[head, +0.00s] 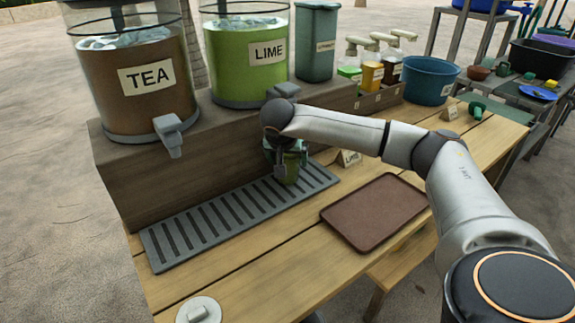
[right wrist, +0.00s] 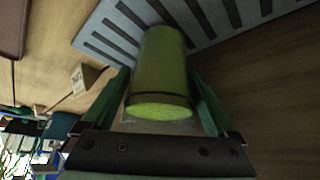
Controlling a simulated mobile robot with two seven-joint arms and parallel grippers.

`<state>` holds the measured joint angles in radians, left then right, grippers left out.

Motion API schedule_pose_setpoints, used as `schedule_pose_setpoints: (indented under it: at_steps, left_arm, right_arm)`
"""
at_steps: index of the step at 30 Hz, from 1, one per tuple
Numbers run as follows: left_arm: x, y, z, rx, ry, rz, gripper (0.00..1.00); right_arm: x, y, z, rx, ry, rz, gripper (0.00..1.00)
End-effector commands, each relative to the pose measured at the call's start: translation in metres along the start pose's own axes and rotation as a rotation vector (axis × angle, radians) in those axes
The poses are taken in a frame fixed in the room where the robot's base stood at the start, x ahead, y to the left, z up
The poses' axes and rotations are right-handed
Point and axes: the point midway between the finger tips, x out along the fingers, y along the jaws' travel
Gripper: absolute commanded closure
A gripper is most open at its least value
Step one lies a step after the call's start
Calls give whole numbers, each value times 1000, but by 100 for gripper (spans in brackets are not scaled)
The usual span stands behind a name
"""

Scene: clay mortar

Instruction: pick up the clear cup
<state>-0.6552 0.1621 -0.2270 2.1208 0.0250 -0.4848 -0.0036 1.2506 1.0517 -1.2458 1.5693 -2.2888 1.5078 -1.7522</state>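The clear cup (head: 291,172), holding green liquid, is upright at the grey slotted drip tray (head: 165,250), below the lime dispenser. My right gripper (head: 285,160) is at the cup, partly hiding it in the head view. In the right wrist view, the cup (right wrist: 160,75) is between the two green fingers of my right gripper (right wrist: 160,85), one on each side. The fingertips are close to its wall; I cannot tell whether they press on it. My left gripper is not in view.
The tea dispenser (head: 135,85) and lime dispenser (head: 245,70) stand on a wooden riser (head: 150,175) behind the drip tray. A brown tray (head: 375,212) lies to the right. A small label stand (head: 348,158) is near the cup. A blue tub (head: 428,82) stands farther right.

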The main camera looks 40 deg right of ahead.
Motion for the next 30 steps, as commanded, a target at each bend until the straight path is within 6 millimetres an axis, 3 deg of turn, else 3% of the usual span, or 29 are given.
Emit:
schedule_pose_setpoints:
  at_steps: [2, 24, 30]
  left_arm:
    - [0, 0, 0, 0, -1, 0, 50]
    - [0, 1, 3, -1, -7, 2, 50]
    - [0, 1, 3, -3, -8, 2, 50]
  right_arm:
    - [0, 0, 0, 0, 0, 0, 18]
    - [-1, 0, -1, 2, 2, -2, 100]
    - [-2, 0, -2, 2, 2, -2, 100]
